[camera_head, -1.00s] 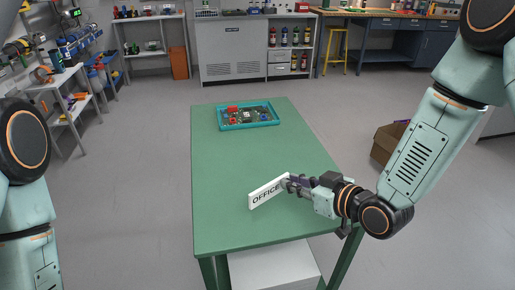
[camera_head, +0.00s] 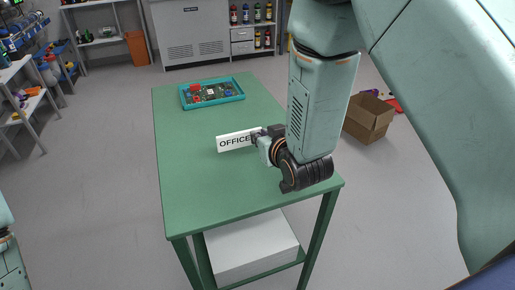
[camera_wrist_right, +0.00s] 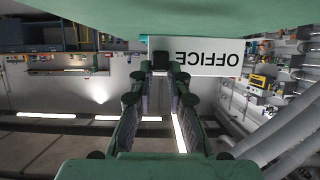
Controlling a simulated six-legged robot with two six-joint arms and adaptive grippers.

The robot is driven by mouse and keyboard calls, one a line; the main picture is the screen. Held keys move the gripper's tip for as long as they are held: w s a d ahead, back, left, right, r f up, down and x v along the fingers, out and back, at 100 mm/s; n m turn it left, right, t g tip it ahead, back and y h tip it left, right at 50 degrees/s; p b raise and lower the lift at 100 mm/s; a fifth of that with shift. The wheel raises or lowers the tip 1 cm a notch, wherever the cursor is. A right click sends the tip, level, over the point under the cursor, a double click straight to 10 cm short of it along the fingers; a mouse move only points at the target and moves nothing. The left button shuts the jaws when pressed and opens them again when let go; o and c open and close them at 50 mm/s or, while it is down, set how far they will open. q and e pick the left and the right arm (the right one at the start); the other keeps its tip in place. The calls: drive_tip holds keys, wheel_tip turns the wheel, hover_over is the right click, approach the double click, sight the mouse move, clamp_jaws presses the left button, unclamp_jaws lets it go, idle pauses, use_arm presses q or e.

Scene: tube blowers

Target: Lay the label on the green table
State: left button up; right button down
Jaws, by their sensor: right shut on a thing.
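The label (camera_head: 232,141) is a white strip with the black word OFFICE. My right gripper (camera_head: 258,137) is shut on its right end in the head view. The label stands on its long edge, its face toward the head camera, over the middle of the green table (camera_head: 200,205). I cannot tell whether its lower edge touches the top. In the right wrist view the label (camera_wrist_right: 200,57) appears upside down at the fingertips (camera_wrist_right: 165,75), with the green tabletop (camera_wrist_right: 200,15) close along the upper edge. My left gripper is out of view; only part of my left arm shows.
A teal tray (camera_head: 212,93) of small coloured parts sits at the table's far end. The tabletop left of and in front of the label is clear. A white box (camera_head: 250,247) is on the lower shelf. An open cardboard box (camera_head: 368,117) stands on the floor at right.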

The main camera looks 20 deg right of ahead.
drive_tip(key=shift+s+a+f, duration=0.1)
drive_tip(key=shift+a+f, duration=0.05)
drive_tip(key=shift+f, duration=0.35)
drive_tip(key=shift+s+d+f+b, duration=0.1)
drive_tip(key=shift+f+b, duration=0.15)
drive_tip(key=shift+f, duration=0.35)
drive_tip(key=shift+s+d+f+b, duration=0.1)
drive_tip(key=shift+f+b, duration=0.15)
drive_tip(key=shift+f, duration=0.35)
drive_tip(key=shift+w+f, duration=0.15)
drive_tip(key=shift+f, duration=0.1)
drive_tip(key=shift+w, duration=0.1)
drive_tip(key=shift+a, duration=0.1)
drive_tip(key=shift+f, duration=0.1)
drive_tip(key=c, duration=1.7)
unclamp_jaws()
drive_tip(key=shift+s, duration=0.2)
drive_tip(key=o, duration=0.4)
drive_tip(key=shift+w, duration=0.2)
